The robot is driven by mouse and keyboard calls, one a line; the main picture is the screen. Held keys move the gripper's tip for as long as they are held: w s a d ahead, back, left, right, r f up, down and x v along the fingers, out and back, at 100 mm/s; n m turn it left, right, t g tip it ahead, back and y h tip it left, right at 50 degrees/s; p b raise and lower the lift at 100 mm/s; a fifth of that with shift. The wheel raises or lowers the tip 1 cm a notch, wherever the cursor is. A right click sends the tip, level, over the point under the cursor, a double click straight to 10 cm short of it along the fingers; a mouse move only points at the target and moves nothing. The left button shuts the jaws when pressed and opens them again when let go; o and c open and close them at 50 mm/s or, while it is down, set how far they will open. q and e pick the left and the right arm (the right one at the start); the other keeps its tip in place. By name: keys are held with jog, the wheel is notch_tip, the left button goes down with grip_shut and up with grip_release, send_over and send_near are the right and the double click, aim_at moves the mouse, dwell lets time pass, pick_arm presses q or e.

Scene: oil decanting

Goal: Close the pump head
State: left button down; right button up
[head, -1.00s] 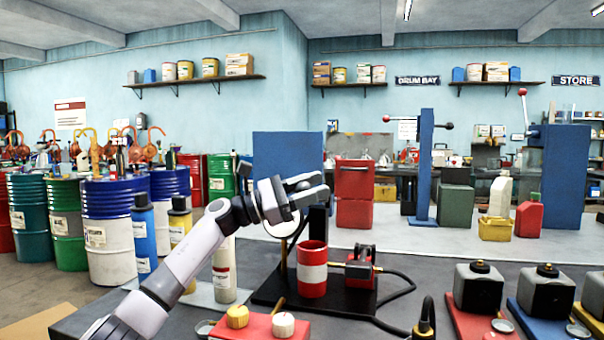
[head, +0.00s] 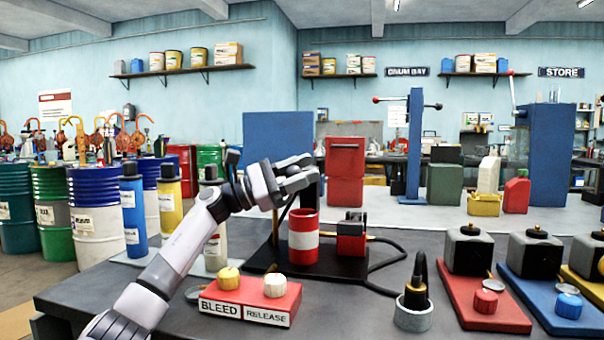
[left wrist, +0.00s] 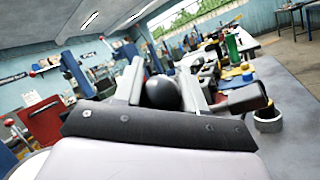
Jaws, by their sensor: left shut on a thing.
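A red-and-white cylinder (head: 303,235) stands upright on a black base plate (head: 262,258). Behind it a dark upright post (head: 311,190) rises from the plate. To its right is a red block with dark fittings (head: 351,235), joined to a black hose. My left gripper (head: 300,174) is above the cylinder, beside the top of the post. In the left wrist view a dark round knob (left wrist: 160,93) sits between the fingers, which are shut on it. I cannot tell what the knob is joined to. My right gripper is not in view.
A red block labelled BLEED and RELEASE (head: 250,302) lies in front, with a yellow and a cream knob. A black nozzle stands in a grey cup (head: 413,312). Red and blue trays (head: 487,312) with dark-topped boxes are at the right. Bottles (head: 132,215) stand at the left.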

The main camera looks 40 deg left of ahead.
pick_arm(q)
jog(key=shift+d+f, duration=0.25)
jog(key=shift+d, duration=0.05)
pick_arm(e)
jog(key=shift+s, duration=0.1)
pick_arm(q)
jog(key=c, duration=0.8)
grip_release()
jog(key=shift+o, duration=0.7)
jog(key=shift+r, duration=0.1)
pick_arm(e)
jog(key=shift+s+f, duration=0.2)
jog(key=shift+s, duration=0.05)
pick_arm(q)
jog(key=shift+s+a, duration=0.1)
jog(key=shift+a, duration=0.05)
jog(key=shift+s+a, duration=0.1)
jog(key=shift+s, duration=0.05)
jog(key=b+v, duration=0.2)
jog(key=v, duration=0.4)
jog(key=shift+s+a+f, duration=0.15)
jog(key=shift+s+f, duration=0.05)
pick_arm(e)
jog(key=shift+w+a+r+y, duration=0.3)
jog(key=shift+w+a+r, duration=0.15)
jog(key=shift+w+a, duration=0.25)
